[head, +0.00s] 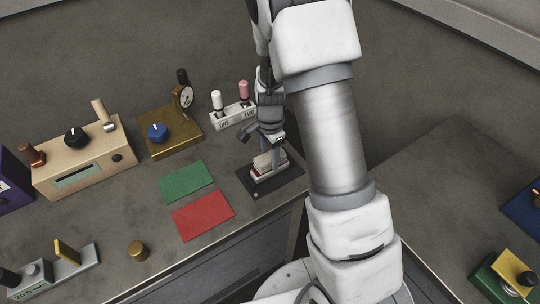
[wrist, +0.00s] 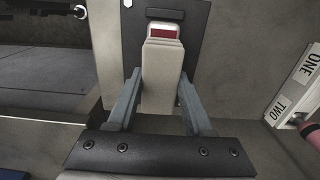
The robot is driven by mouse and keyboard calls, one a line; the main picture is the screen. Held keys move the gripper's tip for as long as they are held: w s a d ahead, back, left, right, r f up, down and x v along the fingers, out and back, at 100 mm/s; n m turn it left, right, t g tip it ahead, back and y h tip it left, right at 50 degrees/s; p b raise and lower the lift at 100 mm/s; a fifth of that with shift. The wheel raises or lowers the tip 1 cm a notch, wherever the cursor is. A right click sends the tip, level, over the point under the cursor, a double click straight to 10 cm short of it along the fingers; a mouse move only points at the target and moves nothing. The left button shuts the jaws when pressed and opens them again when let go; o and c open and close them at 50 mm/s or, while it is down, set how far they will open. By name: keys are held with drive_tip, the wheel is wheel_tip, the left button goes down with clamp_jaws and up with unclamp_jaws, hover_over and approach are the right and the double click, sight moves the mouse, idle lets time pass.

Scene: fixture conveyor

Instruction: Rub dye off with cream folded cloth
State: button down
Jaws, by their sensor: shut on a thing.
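My gripper (head: 268,140) is shut on the cream folded cloth (head: 264,160). In the wrist view, the cloth (wrist: 158,80) stands between the two grey fingers (wrist: 160,100). Below it is a dark plate (head: 285,178) near the counter's front edge, with a small white-rimmed piece (wrist: 163,27) on it. A dark red patch (wrist: 165,33), which looks like the dye, shows on that piece just past the cloth's end. The cloth covers the rest of the piece. I cannot tell whether the cloth touches it.
A green mat (head: 186,181) and a red mat (head: 203,215) lie left of the plate. A white holder (head: 233,117) marked ONE and TWO stands behind. A brass box with a blue knob (head: 170,132) and a beige box (head: 85,160) stand further left.

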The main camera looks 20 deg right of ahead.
drive_tip(key=shift+f+b, duration=0.35)
drive_tip(key=shift+f, duration=0.15)
drive_tip(key=shift+d, duration=0.1)
idle(0.3)
drive_tip(key=shift+w+d, duration=0.2)
drive_tip(key=shift+d, duration=0.35)
drive_tip(key=shift+w+d, duration=0.2)
drive_tip(key=shift+d, duration=0.35)
drive_tip(key=shift+s+a, duration=0.25)
drive_tip(key=shift+a, duration=0.55)
drive_tip(key=shift+s+a, duration=0.3)
drive_tip(key=shift+a, duration=0.5)
drive_tip(key=shift+s+a, duration=0.25)
drive_tip(key=shift+a, duration=0.55)
drive_tip(key=shift+w+d, duration=0.25)
drive_tip(key=shift+d, duration=0.55)
drive_tip(key=shift+w+d, duration=0.3)
drive_tip(key=shift+d, duration=0.5)
drive_tip(key=shift+w+d, duration=0.25)
drive_tip(key=shift+d, duration=0.55)
